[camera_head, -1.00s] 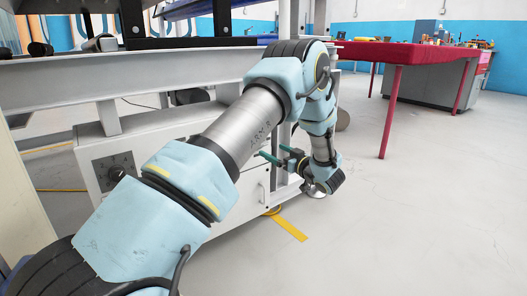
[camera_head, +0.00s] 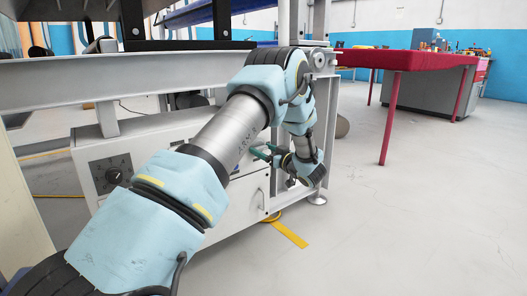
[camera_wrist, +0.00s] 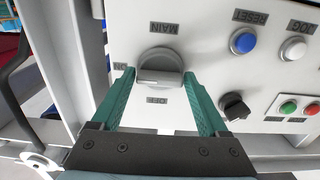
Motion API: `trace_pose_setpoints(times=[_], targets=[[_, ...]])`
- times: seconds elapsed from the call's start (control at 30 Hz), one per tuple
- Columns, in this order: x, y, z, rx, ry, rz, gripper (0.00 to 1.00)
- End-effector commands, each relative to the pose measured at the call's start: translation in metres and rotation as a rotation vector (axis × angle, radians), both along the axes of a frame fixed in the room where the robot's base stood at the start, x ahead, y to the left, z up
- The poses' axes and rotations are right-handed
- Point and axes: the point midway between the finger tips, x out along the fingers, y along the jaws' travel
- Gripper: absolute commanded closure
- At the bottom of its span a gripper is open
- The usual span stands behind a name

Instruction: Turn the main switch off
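The main switch (camera_wrist: 160,66) is a grey round knob with a flat handle, under an upside-down MAIN label in the wrist view. An ON label sits at its left and an OFF label (camera_wrist: 157,100) below it in the picture. The handle lies roughly crosswise, its left end towards ON. My gripper (camera_wrist: 158,74) is open, with one green finger on each side of the knob; I cannot tell whether either touches it. In the head view my gripper (camera_head: 262,153) is beside the machine, partly behind my arm, and the main switch is not visible.
The panel also has a blue RESET button (camera_wrist: 243,41), a JOG button (camera_wrist: 295,49), a black selector (camera_wrist: 235,106) close to the right finger, and green (camera_wrist: 288,108) and red buttons. A white frame post stands left. A red-covered table (camera_head: 405,58) is beyond; floor at right is clear.

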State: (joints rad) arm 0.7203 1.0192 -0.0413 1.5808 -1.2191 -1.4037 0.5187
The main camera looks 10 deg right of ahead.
Motion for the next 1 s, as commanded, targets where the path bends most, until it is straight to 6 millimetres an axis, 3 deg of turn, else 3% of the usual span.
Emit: trace_pose_setpoints(times=[0.07,0.53,1.0], targets=[[-0.0001,0.0,-0.0002,0.0,0.0,0.0,0.33],[-0.0003,0.0,-0.0004,0.0,0.0,0.0,0.85],[-0.0006,-0.0002,-0.0001,-0.106,-0.049,0.0,0.86]])
